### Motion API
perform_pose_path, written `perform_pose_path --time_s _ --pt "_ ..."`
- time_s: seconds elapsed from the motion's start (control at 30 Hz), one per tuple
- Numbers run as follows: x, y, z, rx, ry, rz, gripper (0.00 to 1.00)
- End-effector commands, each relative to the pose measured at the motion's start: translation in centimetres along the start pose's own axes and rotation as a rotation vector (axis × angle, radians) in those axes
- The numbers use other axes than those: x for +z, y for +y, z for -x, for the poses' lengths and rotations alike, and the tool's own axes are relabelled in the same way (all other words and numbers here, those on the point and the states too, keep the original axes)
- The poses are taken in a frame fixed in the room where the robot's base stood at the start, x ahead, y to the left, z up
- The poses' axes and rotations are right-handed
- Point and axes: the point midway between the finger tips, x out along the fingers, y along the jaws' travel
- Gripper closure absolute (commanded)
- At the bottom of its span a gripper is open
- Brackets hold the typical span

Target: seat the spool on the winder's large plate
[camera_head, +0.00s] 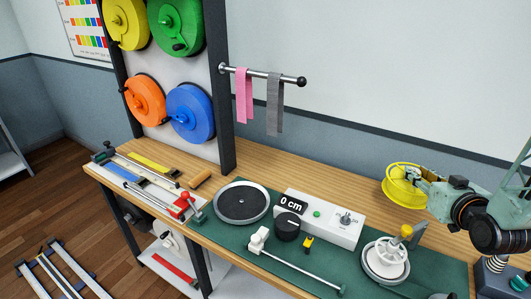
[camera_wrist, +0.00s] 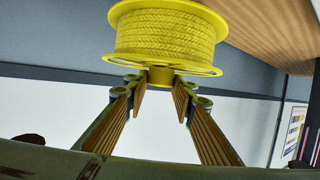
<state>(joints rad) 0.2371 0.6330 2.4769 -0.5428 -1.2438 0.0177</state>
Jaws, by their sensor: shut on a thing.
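The yellow spool (camera_head: 399,187) is held up in the air above the right part of the bench. My gripper (camera_head: 420,182) is shut on it. In the wrist view the spool (camera_wrist: 165,38) shows wound yellow cord between two flanges, and the fingers (camera_wrist: 160,92) close on its narrow yellow hub end. The spool lies tilted in the head view. The winder's large plate (camera_head: 238,203) is a dark round disc with a pale rim and a small centre pin, lying bare on the green mat. The spool is well to the right of it and apart from it.
A white unit (camera_head: 335,227) reading "0 cm" with a black knob (camera_head: 288,226) stands right of the plate. A white wheel (camera_head: 386,258) with a yellow knob stands further right. Pink (camera_head: 243,95) and grey (camera_head: 275,105) straps hang from a rail. Coloured reels (camera_head: 190,112) hang at left.

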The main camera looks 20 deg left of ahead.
Motion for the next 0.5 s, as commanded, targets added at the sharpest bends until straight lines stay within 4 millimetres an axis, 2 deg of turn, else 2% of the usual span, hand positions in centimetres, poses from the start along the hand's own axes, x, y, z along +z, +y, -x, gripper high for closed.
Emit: perform_pose_path --time_s 0.3,0.5 --pt "0.2 3.7 1.1 0.003 0.003 0.000 1.00" --pt "0.3 4.8 1.5 0.001 0.002 0.000 1.00"
